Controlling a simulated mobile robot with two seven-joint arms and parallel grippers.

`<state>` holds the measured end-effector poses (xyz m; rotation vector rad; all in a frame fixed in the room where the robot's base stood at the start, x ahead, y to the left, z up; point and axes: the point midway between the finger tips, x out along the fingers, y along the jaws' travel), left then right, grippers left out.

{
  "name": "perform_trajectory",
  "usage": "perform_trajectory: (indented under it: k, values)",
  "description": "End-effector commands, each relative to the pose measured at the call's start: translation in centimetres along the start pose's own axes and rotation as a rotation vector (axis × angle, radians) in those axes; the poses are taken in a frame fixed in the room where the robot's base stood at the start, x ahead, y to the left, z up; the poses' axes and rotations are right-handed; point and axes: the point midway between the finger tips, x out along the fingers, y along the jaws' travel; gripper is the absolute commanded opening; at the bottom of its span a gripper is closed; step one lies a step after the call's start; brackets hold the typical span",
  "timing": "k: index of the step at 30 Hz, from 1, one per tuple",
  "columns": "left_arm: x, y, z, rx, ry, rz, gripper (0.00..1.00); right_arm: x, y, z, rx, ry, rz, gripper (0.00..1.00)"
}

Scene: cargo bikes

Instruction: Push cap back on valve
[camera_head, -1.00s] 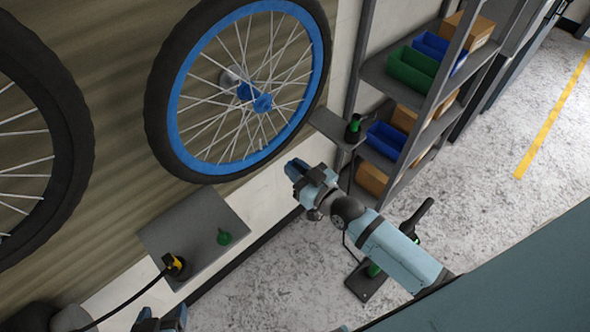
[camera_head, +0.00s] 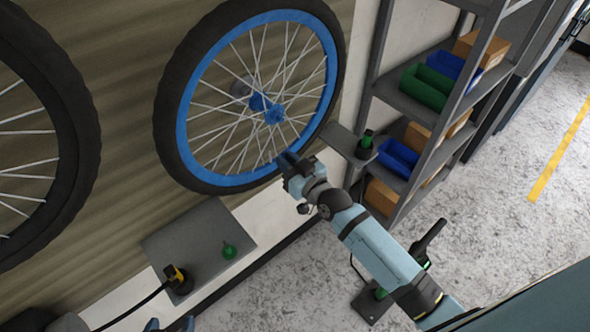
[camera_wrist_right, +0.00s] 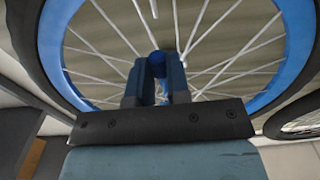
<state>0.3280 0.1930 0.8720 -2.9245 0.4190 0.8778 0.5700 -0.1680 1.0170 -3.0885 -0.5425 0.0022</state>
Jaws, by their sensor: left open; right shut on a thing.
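The blue-rimmed wheel (camera_head: 182,130) hangs at the wall, upper middle of the head view. My right gripper (camera_head: 288,160) overlaps its lower right rim there; I cannot tell whether it touches. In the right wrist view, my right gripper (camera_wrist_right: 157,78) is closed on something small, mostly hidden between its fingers. A round blue part (camera_wrist_right: 157,62) shows at the fingertips; I cannot tell whether it is the cap or the wheel hub behind. The wheel rim (camera_wrist_right: 52,60) and spokes are behind. I cannot make out the valve. My left gripper (camera_head: 168,325) is open, barely visible at the bottom edge.
A grey wall shelf (camera_head: 205,235) holds a green item (camera_head: 229,252) and a black-yellow tool with a hose (camera_head: 178,278). A rack (camera_head: 385,90) with bins stands right of the wheel. A black-green stand (camera_head: 372,305) is on the floor. Another wheel (camera_head: 85,150) hangs left.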

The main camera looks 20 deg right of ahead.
Motion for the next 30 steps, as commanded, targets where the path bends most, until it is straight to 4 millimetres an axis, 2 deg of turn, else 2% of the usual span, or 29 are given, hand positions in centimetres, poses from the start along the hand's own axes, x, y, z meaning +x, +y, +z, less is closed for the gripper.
perform_trajectory:
  k: [15, 30]
  values:
    - [0.1, -0.1, 0.2, 0.002, 0.001, -0.002, 0.74, 4.7, -0.1, 0.0, 0.000, 0.000, -0.001, 0.00]
    - [0.1, -0.2, 0.5, 0.002, -0.003, -0.002, 0.74, 5.5, -0.1, -0.1, 0.000, 0.000, -0.001, 0.00]
